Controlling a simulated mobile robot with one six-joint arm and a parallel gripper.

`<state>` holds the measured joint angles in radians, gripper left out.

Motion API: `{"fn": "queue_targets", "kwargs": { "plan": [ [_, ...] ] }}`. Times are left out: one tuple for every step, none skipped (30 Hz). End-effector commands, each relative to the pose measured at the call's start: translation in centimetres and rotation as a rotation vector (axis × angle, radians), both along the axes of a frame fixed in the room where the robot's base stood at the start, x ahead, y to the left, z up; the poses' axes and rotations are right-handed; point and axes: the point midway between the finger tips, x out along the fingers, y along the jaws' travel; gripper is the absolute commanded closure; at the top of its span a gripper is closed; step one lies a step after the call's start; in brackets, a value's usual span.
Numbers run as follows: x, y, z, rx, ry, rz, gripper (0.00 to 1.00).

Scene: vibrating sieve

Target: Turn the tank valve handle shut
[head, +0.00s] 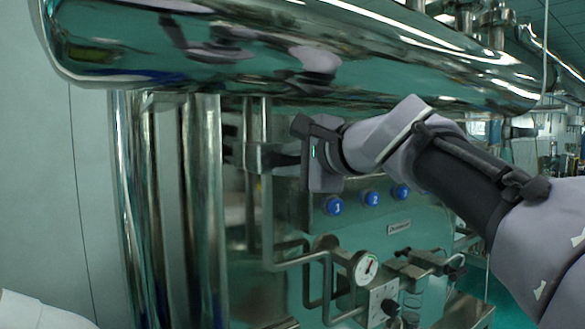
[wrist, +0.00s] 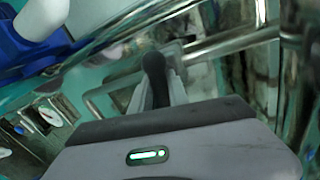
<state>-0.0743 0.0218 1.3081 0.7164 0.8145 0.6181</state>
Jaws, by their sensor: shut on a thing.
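The valve handle (wrist: 155,80) is a black, rounded lever in the middle of the wrist view. It stands between the two grey fingers of my gripper (wrist: 157,92), which are shut on it. In the head view my gripper (head: 252,157) reaches left from the end of my arm, beside the vertical steel pipes under the big tank. The handle is mostly hidden there by the fingers and pipes, so its exact angle cannot be told. The valve body is not clearly visible in either view.
A large polished steel tank (head: 300,50) hangs just above my wrist. Thick vertical pipes (head: 207,210) stand to the left. Blue numbered knobs (head: 333,205), a round gauge (head: 366,266) and thin bent piping (head: 295,262) lie below my arm.

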Motion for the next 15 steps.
{"fn": "queue_targets", "kwargs": {
  "plan": [
    [-0.01,0.03,-0.13,-0.020,-0.015,0.001,1.00],
    [0.00,0.02,-0.11,-0.034,-0.024,0.000,1.00],
    [0.00,0.01,-0.10,-0.053,-0.037,0.000,1.00],
    [-0.01,0.01,-0.08,-0.064,-0.045,0.000,1.00],
    [-0.01,0.01,-0.07,-0.075,-0.052,0.001,1.00],
    [0.00,0.00,-0.07,-0.090,-0.061,0.000,1.00],
    [0.00,0.00,-0.07,-0.099,-0.067,0.000,1.00],
    [0.00,0.00,-0.07,-0.108,-0.073,0.000,1.00],
    [0.00,0.00,-0.06,-0.118,-0.080,0.001,1.00],
    [-0.01,0.01,-0.06,-0.124,-0.084,0.000,1.00],
    [0.00,0.01,-0.05,-0.130,-0.088,0.001,1.00],
    [0.00,0.01,-0.04,-0.137,-0.092,0.000,1.00],
    [0.00,0.01,-0.04,-0.141,-0.095,0.000,1.00],
    [0.01,0.00,-0.03,-0.144,-0.098,0.000,1.00],
    [0.00,-0.01,-0.03,-0.149,-0.100,0.000,1.00]
  ]
}}
